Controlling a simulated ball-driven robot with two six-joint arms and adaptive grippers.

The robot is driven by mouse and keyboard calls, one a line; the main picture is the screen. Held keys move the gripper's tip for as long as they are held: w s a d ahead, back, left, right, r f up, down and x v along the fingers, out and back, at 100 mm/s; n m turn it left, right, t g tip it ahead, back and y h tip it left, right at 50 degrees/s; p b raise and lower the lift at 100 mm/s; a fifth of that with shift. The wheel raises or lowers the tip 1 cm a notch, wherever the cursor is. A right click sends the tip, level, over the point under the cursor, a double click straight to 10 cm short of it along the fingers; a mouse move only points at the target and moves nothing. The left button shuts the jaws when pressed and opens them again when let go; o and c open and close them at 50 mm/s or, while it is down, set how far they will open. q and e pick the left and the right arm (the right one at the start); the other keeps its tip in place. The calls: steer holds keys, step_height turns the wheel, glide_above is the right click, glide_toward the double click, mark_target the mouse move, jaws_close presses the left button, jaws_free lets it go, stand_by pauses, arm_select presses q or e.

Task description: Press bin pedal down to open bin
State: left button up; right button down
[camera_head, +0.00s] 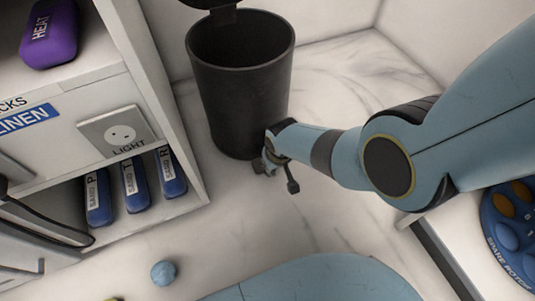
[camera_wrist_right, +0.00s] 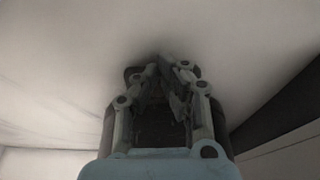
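A dark grey round bin (camera_head: 240,85) stands on the marble floor against the wall in the head view. Its lid (camera_head: 212,4) is raised at the back, cut off by the top edge, and the mouth is open, dark inside. My right gripper (camera_head: 264,166) points down at the foot of the bin, at its front right side. In the right wrist view the fingers (camera_wrist_right: 167,72) come together at the tips with nothing clearly between them. The pedal is hidden or too dark to make out, so contact with it cannot be told. My left gripper is out of view.
A white shelf unit (camera_head: 193,165) stands left of the bin, holding a purple heat pack (camera_head: 49,34) and several blue sandbags (camera_head: 135,185). A small blue ball (camera_head: 163,273) lies on the floor. A blue disc (camera_head: 513,240) is at the right.

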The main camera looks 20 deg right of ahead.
steer(key=shift+s+r, duration=0.3)
steer(key=shift+r, duration=0.3)
steer(key=shift+s+f, duration=0.15)
steer(key=shift+f, duration=0.05)
steer(key=v, duration=1.2)
stand_by(0.5)
steer(key=shift+s, duration=0.1)
